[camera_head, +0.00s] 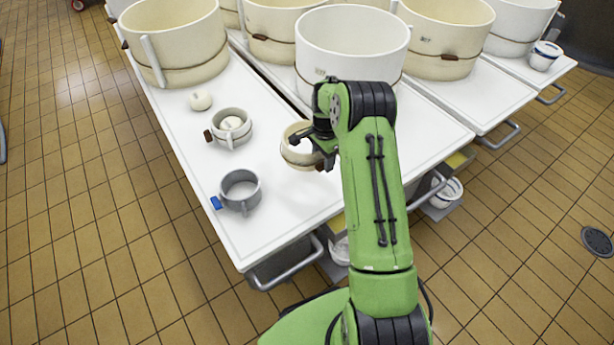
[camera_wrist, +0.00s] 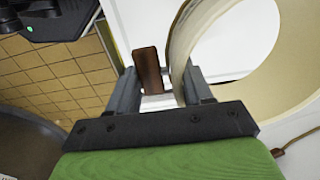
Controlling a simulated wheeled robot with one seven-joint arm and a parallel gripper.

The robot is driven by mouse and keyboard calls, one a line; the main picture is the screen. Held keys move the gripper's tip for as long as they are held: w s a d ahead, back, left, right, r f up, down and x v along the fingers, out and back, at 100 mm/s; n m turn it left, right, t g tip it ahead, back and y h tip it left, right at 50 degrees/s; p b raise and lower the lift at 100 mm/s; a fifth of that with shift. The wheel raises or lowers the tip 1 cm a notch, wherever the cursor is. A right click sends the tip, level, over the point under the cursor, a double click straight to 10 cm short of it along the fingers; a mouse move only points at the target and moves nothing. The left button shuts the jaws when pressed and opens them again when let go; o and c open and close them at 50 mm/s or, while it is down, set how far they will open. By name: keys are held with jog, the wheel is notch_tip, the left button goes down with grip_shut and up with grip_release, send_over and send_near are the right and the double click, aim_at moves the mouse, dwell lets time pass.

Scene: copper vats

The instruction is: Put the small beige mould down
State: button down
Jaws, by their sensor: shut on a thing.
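The small beige mould (camera_head: 299,150) is at the end of my arm, by the right edge of the near white table. My gripper (camera_head: 312,144) is shut on the mould's wall. In the wrist view the curved wall of the mould (camera_wrist: 184,50) passes between the two fingers of my gripper (camera_wrist: 165,92), with a brown tab beside it. The mould looks roughly upright. Whether its base touches the table top cannot be told, as my arm covers part of it.
Large vats (camera_head: 350,45) stand behind. Bare table top lies left of the held mould.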

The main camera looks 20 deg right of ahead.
notch_tip(320, 180, down, 10)
jog(key=b, duration=0.3)
jog(key=shift+r, duration=0.2)
jog(key=shift+f, duration=0.15)
jog(key=shift+c, duration=2.3)
grip_release()
